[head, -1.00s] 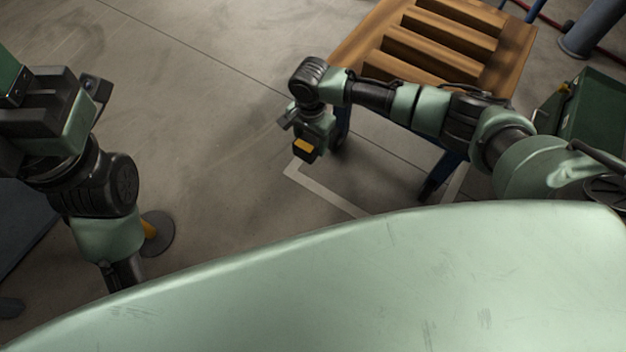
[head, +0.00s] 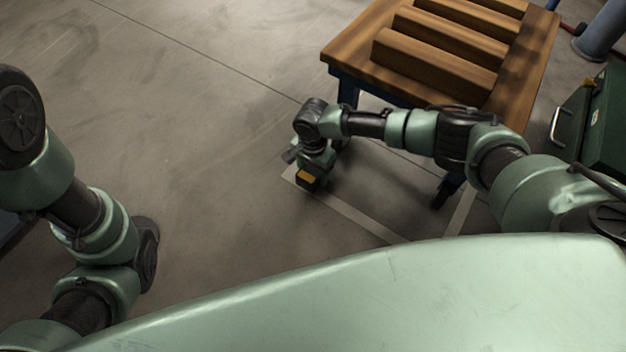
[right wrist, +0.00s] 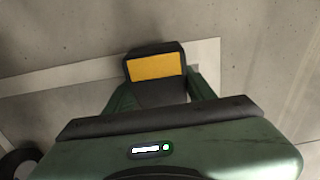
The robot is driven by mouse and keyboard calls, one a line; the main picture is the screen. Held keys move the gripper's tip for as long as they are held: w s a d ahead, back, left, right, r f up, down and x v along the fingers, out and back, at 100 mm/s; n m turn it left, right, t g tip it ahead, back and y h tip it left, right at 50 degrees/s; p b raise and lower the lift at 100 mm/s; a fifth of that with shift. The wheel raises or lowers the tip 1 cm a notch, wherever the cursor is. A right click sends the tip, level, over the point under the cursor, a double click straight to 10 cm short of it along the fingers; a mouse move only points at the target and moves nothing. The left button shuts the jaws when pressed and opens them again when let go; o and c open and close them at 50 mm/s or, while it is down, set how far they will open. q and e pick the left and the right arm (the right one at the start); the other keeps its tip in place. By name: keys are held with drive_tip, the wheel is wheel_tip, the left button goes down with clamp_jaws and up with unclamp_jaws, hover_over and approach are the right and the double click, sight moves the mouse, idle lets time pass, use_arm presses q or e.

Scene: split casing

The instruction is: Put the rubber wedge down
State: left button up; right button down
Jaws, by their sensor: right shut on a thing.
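The rubber wedge (right wrist: 156,67) is a dark block with a yellow face. In the right wrist view it sits between the two green fingers of my right gripper (right wrist: 155,92). Only links of my left arm show at the left of the head view; the left gripper is out of frame.
A wooden slatted bench (head: 350,60) on blue legs stands beyond my right arm. Pale tape lines (head: 362,216) mark the floor below the gripper. A green case (head: 606,125) is at the right edge. Open concrete floor lies to the left of the gripper.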

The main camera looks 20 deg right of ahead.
wheel_tip(320, 180, down, 3)
drive_tip(key=shift+f+b, duration=0.15)
drive_tip(key=shift+b, duration=0.85)
drive_tip(key=c, duration=0.5)
unclamp_jaws()
